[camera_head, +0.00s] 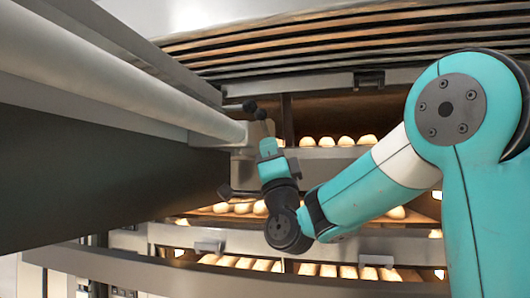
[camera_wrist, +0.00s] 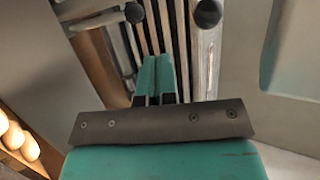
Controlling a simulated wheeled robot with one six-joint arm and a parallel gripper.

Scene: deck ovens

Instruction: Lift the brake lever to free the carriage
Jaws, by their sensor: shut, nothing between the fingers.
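Two black knobs, one (camera_head: 250,105) and a second (camera_head: 260,114), stand at the end of the grey carriage (camera_head: 100,85) in the head view; they also show in the wrist view, left (camera_wrist: 134,12) and right (camera_wrist: 208,13). A dark bar with a knob end (camera_head: 224,190) sticks out lower on the same end. I cannot tell for certain which of these is the brake lever. My gripper (camera_head: 267,146), with teal fingers, is shut and empty, pointing up just below the two knobs. In the wrist view its fingertips (camera_wrist: 156,62) lie between and below the knobs, apparently apart from them.
Lit oven decks with several pale loaves (camera_head: 325,141) lie behind and below my gripper. A metal ledge (camera_head: 370,240) with handles crosses in front of the lower decks. Stacked boards (camera_head: 350,40) fill the top. The carriage's long pipe and dark side take up the left.

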